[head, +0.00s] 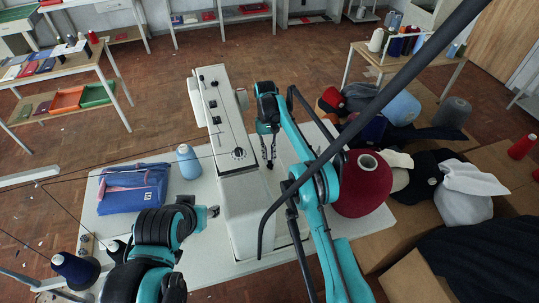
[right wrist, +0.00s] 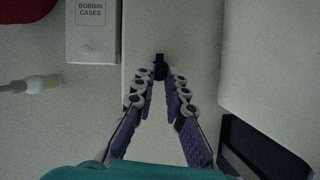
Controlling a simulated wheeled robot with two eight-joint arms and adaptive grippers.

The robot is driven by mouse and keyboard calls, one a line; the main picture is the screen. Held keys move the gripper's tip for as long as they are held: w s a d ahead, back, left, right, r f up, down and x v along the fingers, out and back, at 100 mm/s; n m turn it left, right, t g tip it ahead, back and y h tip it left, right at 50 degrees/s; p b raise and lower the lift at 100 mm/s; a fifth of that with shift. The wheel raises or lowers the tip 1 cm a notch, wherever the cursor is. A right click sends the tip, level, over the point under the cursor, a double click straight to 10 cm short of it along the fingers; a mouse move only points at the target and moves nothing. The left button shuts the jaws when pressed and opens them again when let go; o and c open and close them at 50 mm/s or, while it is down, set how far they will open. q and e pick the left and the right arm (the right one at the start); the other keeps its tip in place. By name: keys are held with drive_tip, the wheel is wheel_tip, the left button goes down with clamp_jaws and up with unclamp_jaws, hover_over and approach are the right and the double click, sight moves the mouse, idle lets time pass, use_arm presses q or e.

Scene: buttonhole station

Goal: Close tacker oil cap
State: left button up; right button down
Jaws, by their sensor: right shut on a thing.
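The tacker (head: 247,205) is a long white sewing machine standing on the pale table in the head view. The oil cap (right wrist: 160,68) is a small dark piece at the pale machine surface in the right wrist view. My right gripper (head: 269,160) points down beside the machine's right edge; in the right wrist view its fingers (right wrist: 161,82) close together on the dark cap. The fingertips partly cover the cap, so how it is seated is unclear. My left gripper (head: 207,213) is low at the left of the machine, small and partly hidden by its arm.
A box marked bobbin cases (right wrist: 92,30) lies left of the fingers in the right wrist view. On the table are a blue folded cloth (head: 133,188), a light blue thread cone (head: 188,162) and a large dark red cone (head: 361,188). Filled cardboard boxes stand at right.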

idle(0.5)
drive_tip(key=c, duration=1.6)
unclamp_jaws()
drive_tip(key=shift+w+f, duration=0.1)
